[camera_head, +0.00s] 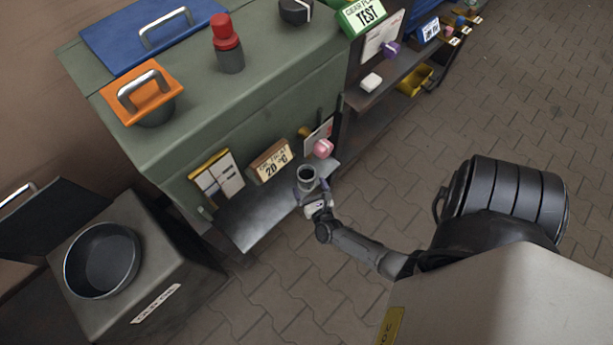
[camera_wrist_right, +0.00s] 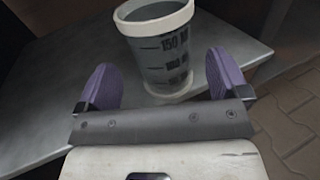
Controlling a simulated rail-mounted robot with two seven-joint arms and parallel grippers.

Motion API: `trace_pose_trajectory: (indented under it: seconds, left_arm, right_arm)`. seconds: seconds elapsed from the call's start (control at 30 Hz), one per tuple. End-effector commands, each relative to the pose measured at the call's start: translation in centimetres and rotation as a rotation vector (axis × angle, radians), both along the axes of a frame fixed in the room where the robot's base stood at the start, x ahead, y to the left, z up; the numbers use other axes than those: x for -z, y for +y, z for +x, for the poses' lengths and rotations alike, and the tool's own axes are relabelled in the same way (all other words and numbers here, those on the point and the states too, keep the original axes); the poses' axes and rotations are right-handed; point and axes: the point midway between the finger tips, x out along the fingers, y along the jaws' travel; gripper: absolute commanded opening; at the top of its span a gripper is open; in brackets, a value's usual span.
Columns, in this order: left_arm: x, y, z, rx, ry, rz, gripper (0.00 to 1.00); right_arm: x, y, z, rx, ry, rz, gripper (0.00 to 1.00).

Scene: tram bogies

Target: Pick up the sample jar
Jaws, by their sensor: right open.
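The sample jar (camera_wrist_right: 165,60) is a translucent grey cup with a pale rim and dark volume marks. It stands upright on a grey metal shelf (camera_head: 248,213) on the front of the green cabinet, near the shelf's right end. It also shows in the head view (camera_head: 306,174). My right gripper (camera_wrist_right: 160,88) is open, with its two purple fingers apart on either side of the jar's near side. In the head view the gripper (camera_head: 309,192) is right at the jar. I cannot tell whether the fingers touch it. My left gripper is not in view.
A black round pan (camera_head: 101,260) sits on a box at lower left. Paved floor (camera_head: 520,90) is open at right.

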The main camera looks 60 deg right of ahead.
Motion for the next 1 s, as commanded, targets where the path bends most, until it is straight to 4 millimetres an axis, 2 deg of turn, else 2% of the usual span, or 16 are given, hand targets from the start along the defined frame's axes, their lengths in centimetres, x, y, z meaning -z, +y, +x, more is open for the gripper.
trace_pose_trajectory:
  seconds: [0.03, 0.23, 0.6, 1.0]
  left_arm:
    - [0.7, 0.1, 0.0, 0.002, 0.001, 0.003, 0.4]
    - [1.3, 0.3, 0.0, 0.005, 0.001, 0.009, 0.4]
    - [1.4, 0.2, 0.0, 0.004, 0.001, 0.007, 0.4]
    - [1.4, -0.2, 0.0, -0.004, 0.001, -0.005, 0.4]
  right_arm:
    - [0.3, -0.7, 0.6, 0.001, -0.004, -0.002, 0.93]
    - [0.2, -2.2, 2.1, 0.001, -0.002, -0.002, 0.93]
    - [0.1, -2.5, 2.5, 0.0, 0.001, -0.001, 0.92]
    - [0.1, -2.5, 2.5, 0.0, 0.001, -0.001, 0.54]
